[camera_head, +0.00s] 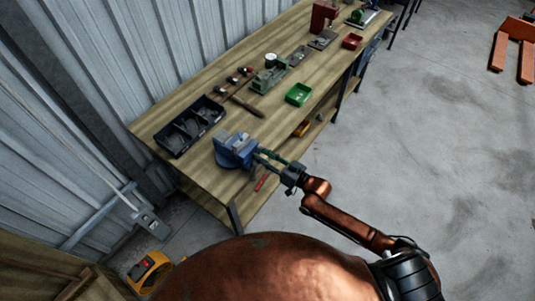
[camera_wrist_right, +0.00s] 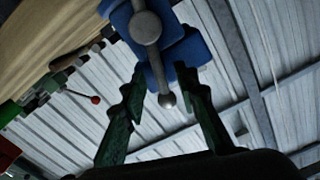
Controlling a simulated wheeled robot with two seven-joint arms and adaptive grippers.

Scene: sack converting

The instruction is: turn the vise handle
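The blue vise (camera_head: 237,150) is mounted at the near end of the wooden workbench, close to its front edge. Its grey metal handle (camera_wrist_right: 154,62) shows in the right wrist view as a bar with a ball end, hanging across the vise's blue front. My right gripper (camera_head: 263,157) is at the front of the vise. In the right wrist view the green fingers of my right gripper (camera_wrist_right: 160,76) are apart, one on each side of the handle's lower end. A gap shows around the ball, so they do not look closed on it. My left gripper is not in view.
On the workbench (camera_head: 213,174) are a black compartment tray (camera_head: 190,127) behind the vise, a green bin (camera_head: 299,94), a red bin (camera_head: 351,41) and several tools. A corrugated wall runs behind. A yellow object (camera_head: 149,272) is at lower left.

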